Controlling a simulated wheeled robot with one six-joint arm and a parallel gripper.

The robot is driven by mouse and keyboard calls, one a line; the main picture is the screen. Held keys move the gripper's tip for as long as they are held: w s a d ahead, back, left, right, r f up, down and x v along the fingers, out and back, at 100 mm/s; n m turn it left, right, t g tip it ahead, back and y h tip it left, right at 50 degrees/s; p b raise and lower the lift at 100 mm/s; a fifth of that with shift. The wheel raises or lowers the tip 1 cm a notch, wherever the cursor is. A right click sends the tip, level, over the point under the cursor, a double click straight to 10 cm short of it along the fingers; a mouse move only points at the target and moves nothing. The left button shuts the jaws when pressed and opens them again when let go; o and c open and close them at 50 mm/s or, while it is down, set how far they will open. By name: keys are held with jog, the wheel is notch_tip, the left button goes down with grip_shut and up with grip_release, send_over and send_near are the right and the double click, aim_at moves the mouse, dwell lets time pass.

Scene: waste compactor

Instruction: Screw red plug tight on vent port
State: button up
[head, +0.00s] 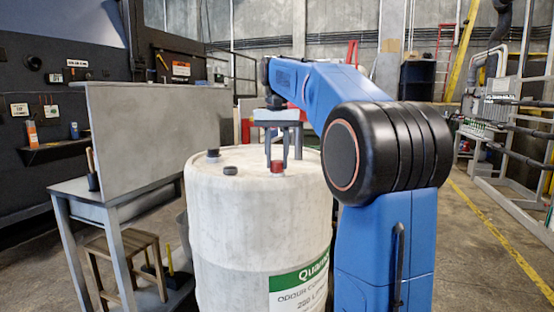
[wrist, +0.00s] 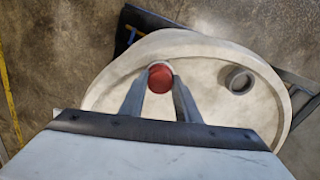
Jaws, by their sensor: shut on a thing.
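The red plug (head: 278,168) is at the top of the white drum (head: 225,215), near the front right of its lid in the head view. In the wrist view the red plug (wrist: 160,79) sits between my fingertips. My gripper (head: 280,155) points down from above and is shut on the plug. A pale edge shows around the plug, but the vent port under it is mostly hidden. I cannot tell how deep the plug sits.
A grey ring-shaped fitting (wrist: 238,80) shows right of the plug in the wrist view. A grey workbench (head: 95,190) and wooden stool (head: 125,250) stand left.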

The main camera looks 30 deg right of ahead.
jog(key=shift+m, duration=0.8)
jog(key=o, duration=1.2)
jog(key=shift+o, duration=0.2)
jog(key=shift+c, duration=0.4)
jog(key=n, duration=1.5)
jog(key=shift+n, duration=0.3)
jog(key=n, duration=0.5)
